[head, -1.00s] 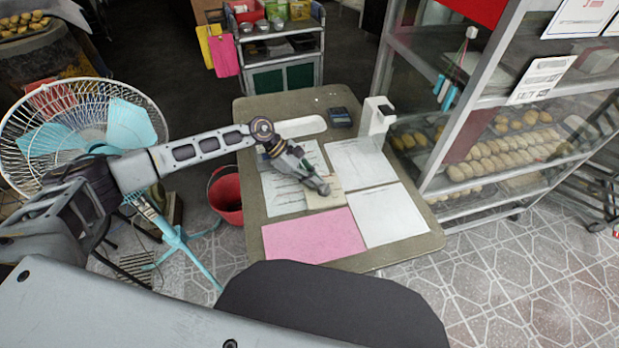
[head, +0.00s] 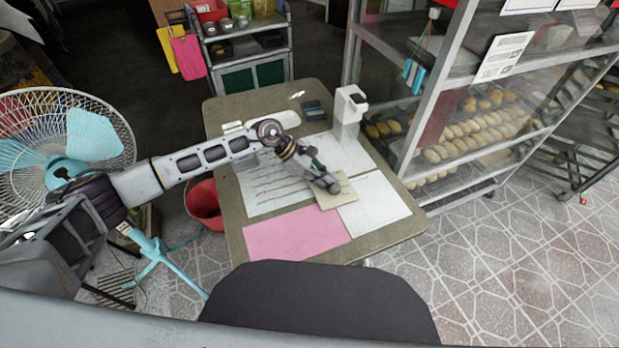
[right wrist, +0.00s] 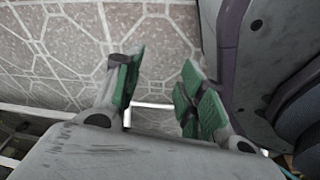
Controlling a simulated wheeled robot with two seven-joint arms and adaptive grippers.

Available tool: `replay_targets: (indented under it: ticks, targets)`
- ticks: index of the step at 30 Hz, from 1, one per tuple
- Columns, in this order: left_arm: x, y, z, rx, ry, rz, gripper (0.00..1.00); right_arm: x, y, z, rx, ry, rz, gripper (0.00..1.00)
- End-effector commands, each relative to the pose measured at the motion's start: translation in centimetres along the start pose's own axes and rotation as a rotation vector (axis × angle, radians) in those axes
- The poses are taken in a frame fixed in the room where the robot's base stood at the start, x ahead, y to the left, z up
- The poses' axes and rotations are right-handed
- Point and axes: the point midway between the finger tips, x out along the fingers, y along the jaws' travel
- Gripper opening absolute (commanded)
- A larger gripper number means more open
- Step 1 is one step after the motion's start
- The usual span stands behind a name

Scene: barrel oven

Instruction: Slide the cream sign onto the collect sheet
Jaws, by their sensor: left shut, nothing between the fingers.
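The cream sign (head: 345,198) lies flat on the small table, where the lined sheet (head: 262,192) meets the two plain white sheets. It overlaps the left edge of the lower right white sheet (head: 378,212). My left gripper (head: 331,186) is shut and empty, its fingertips down on the sign's top face. It hides part of the sign. The upper right white sheet (head: 347,156) and a pink sheet (head: 295,235) also lie on the table. I cannot read which is the collect sheet. My right gripper (right wrist: 158,95) is open and empty above the tiled floor.
The table (head: 237,108) also carries a white scanner-like device (head: 349,112), a dark blue pad (head: 315,110) and a long white object. A glass bread cabinet (head: 455,120) stands close on the right. A fan (head: 65,150) and red bucket (head: 204,206) are left.

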Motion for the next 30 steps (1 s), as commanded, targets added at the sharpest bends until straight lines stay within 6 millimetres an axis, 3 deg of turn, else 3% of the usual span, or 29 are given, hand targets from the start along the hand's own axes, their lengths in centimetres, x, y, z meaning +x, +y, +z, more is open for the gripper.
replay_targets:
  ticks: [11,30]
  targets:
    - [3.4,-0.1,3.1,0.000,0.000,-0.002,0.00,-0.8,-1.2,-2.1,0.008,0.003,-0.014,0.40]
    - [3.4,0.0,3.2,-0.001,0.001,-0.002,0.00,-0.8,-1.2,-2.4,0.005,0.001,-0.013,0.40]
